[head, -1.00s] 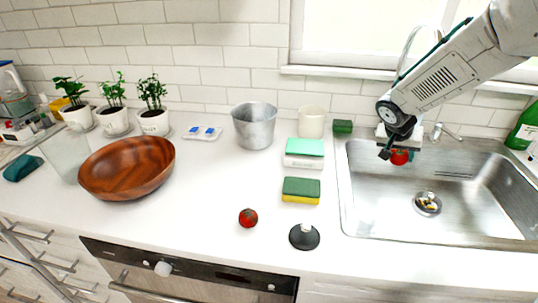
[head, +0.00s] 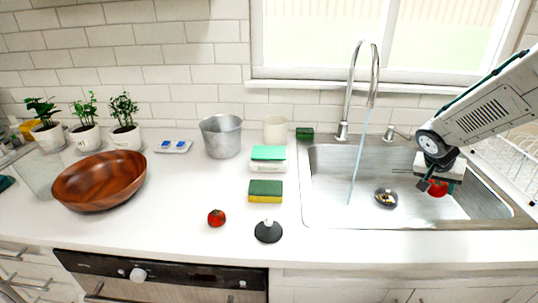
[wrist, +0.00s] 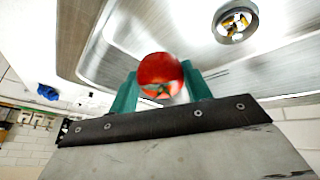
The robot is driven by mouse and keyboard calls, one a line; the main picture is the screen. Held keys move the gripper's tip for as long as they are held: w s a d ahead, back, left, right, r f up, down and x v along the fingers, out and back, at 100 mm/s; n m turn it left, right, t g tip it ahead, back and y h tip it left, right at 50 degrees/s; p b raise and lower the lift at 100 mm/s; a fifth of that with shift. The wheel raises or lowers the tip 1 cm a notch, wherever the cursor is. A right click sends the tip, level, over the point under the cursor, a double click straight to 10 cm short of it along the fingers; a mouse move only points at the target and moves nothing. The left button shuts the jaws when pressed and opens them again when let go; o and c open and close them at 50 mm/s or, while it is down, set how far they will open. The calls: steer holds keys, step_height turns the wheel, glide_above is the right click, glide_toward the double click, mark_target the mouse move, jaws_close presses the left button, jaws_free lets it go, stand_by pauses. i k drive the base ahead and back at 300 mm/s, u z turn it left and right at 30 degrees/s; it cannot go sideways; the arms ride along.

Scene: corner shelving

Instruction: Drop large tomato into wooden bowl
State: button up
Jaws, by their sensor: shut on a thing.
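My gripper (head: 432,184) is shut on a red tomato (head: 439,188) and holds it above the right part of the sink. In the wrist view the tomato (wrist: 160,74) sits between my green fingers. A second red tomato (head: 216,218) lies on the counter near its front edge; which of the two is larger is hard to judge. The brown wooden bowl (head: 98,182) stands on the counter at the far left, well away from my gripper. It looks empty.
The metal sink (head: 330,205) has a tall faucet (head: 375,75) with a thin stream falling from it. A metal pot (head: 221,137), white cup (head: 276,130), sponges (head: 265,191) and a black round lid (head: 268,232) stand between sink and bowl. Potted plants (head: 126,135) stand behind the bowl.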

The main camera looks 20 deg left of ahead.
mark_target(119, 189)
steer(key=z, duration=0.95)
steer(key=k, duration=1.55)
steer(key=u, duration=2.15)
steer(key=i, duration=0.3)
steer(key=z, duration=0.15)
